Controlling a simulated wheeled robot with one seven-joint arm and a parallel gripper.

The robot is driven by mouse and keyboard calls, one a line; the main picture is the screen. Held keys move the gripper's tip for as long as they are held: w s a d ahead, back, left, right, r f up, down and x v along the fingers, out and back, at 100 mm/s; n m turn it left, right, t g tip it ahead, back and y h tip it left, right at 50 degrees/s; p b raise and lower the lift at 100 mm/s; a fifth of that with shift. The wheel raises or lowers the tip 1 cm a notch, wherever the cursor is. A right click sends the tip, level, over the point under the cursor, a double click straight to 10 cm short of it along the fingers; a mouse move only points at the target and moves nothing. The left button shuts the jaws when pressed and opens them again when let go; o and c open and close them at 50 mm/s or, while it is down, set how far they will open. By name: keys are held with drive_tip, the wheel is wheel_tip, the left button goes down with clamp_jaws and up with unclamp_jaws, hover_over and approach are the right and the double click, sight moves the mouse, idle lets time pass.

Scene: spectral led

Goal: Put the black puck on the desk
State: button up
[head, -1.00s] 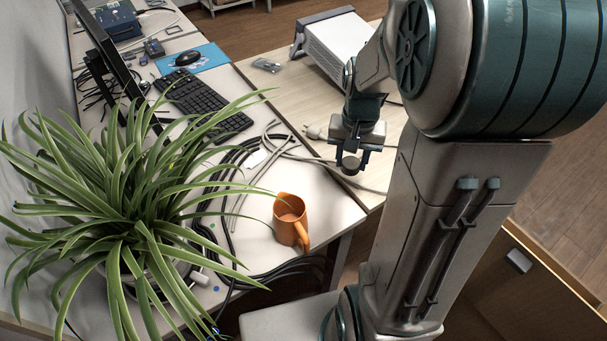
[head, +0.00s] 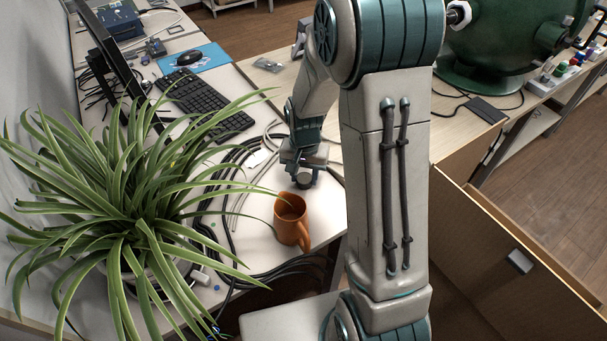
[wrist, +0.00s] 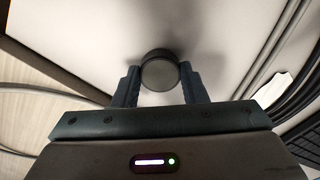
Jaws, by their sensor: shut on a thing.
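My gripper (head: 303,181) is over the white desk (head: 328,222), just behind and slightly right of the orange mug. It is shut on the black puck (wrist: 160,74), which sits between the two fingertips in the wrist view. The puck (head: 304,180) also shows small and dark at the fingertips in the head view. Its visible face looks greyish in the wrist view. The puck is close to the white desktop, with a dark shadow beside it. I cannot tell whether it touches the surface.
An orange mug (head: 291,221) stands close in front of my gripper. Black and grey cables (head: 226,190) lie to the left. A large spider plant (head: 130,200) covers the desk's left part. A keyboard (head: 205,105) and mouse (head: 188,57) lie farther back.

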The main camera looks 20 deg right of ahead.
sight(305, 179)
drive_tip(key=shift+f, duration=0.2)
drive_tip(key=o, duration=0.9)
drive_tip(key=shift+o, duration=0.2)
wheel_tip(305, 179, up, 12)
drive_tip(key=p, duration=0.1)
drive_tip(key=s+r+n+t, duration=0.1)
drive_tip(key=s+r+n, duration=0.1)
drive_tip(key=s, duration=0.6)
drive_tip(key=s+r+n+t, duration=0.1)
drive_tip(key=s+r+n, duration=0.2)
drive_tip(key=s, duration=0.5)
drive_tip(key=shift+s+d+r+t, duration=0.25)
drive_tip(key=shift+s+r+t, duration=0.1)
drive_tip(key=shift+r, duration=0.55)
